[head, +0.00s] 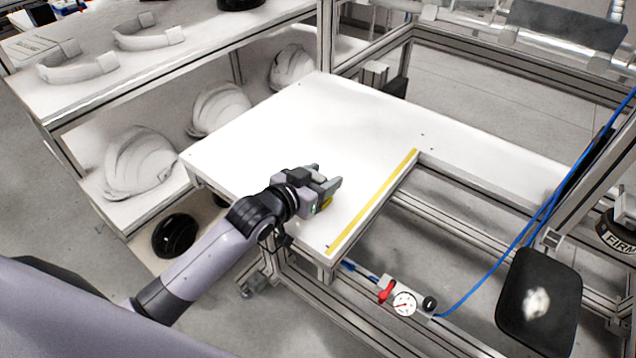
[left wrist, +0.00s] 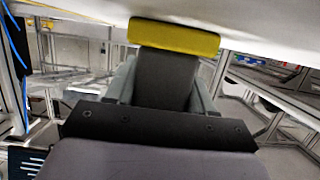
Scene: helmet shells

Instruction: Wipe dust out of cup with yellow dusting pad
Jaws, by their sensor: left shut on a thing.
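My left gripper (head: 330,187) is over the white table (head: 270,125), near its front edge. It is shut on the yellow dusting pad (head: 327,202), which is mostly hidden by the fingers. In the left wrist view the yellow pad (left wrist: 174,37) shows as a bar at the end of a dark grey block between the fingers, close to a white surface. I cannot tell whether it touches. A black rounded panel (head: 540,300) with a whitish patch is at the lower right; I cannot tell whether it is the cup. My right gripper is not in view.
A yellow strip (head: 372,200) runs along the table's right edge. White helmet shells (head: 140,165) sit on a shelf at left. A gauge (head: 404,303) with a red valve and blue hose is below the table. The tabletop is otherwise clear.

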